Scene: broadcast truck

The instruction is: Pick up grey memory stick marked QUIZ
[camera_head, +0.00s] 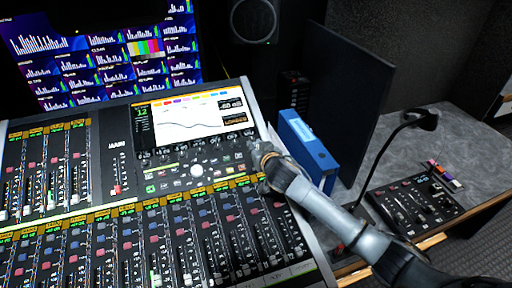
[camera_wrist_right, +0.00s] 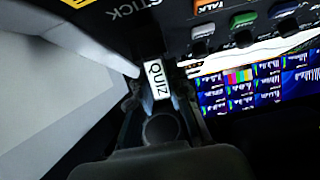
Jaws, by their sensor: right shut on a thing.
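The memory stick marked QUIZ (camera_wrist_right: 157,80) shows in the right wrist view, its pale label with black letters facing the camera. It sits between the fingers of my right gripper (camera_wrist_right: 160,92), which is shut on it. In the head view my right gripper (camera_head: 264,166) is over the right part of the mixing console (camera_head: 125,205), near its screen. I cannot make out the stick in the head view. My left gripper is in neither view.
A blue binder (camera_head: 308,147) stands close behind my right arm. A gooseneck device (camera_head: 385,148) and a small control panel (camera_head: 415,205) are on the grey desk (camera_head: 460,138) at right. Lit monitors (camera_head: 100,58) and a speaker (camera_head: 253,20) are at the back.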

